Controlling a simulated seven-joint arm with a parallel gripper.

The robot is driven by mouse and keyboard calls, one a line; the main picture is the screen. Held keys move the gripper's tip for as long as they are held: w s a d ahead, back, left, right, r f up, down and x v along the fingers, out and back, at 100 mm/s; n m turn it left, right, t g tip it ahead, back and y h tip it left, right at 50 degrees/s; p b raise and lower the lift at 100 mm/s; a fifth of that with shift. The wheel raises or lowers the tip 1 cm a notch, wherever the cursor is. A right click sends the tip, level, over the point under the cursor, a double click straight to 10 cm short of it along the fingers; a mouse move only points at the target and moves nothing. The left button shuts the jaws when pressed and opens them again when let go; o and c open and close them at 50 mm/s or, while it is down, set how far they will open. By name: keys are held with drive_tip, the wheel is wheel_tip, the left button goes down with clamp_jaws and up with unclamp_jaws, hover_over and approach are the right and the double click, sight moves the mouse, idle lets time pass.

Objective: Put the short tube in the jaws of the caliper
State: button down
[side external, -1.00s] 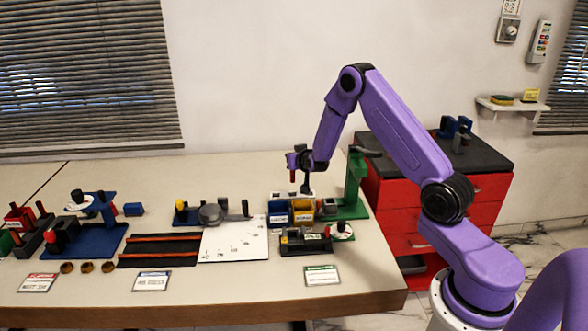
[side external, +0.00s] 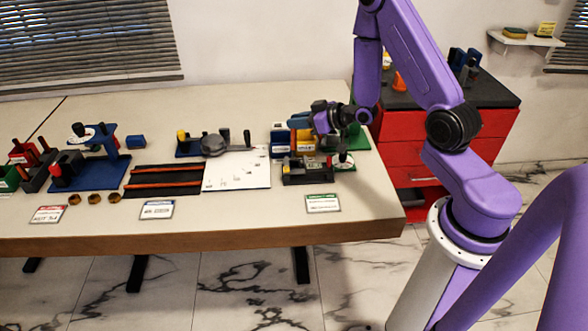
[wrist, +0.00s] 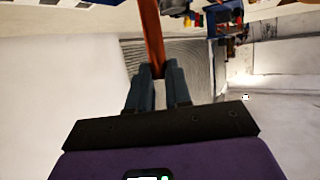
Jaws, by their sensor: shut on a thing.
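My gripper (wrist: 158,75) is shut on an orange-brown tube (wrist: 150,30). The tube runs up from between the blue-grey fingers and out of the top of the wrist view. In the side view my gripper (side external: 305,122) reaches left over the right part of the table, with the tube (side external: 293,137) roughly upright. It is above or beside blue and yellow blocks; I cannot tell whether it touches them.
A green stand (side external: 355,140) is partly behind my gripper. A black rack (side external: 160,181) with red strips and a white board (side external: 235,170) lie left. Brass-coloured rings (side external: 94,198) and a blue stand (side external: 95,170) are farther left. The front table strip is mostly clear.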

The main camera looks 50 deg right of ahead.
sight(295, 145)
drive_tip(key=shift+s+a+f, duration=0.1)
drive_tip(key=shift+a+f, duration=0.05)
drive_tip(key=shift+f, duration=1.8)
drive_tip(key=shift+s+a+f, duration=0.1)
drive_tip(key=shift+f, duration=1.85)
drive_tip(key=shift+f, duration=0.1)
drive_tip(key=c, duration=1.1)
unclamp_jaws()
drive_tip(key=shift+o, duration=0.2)
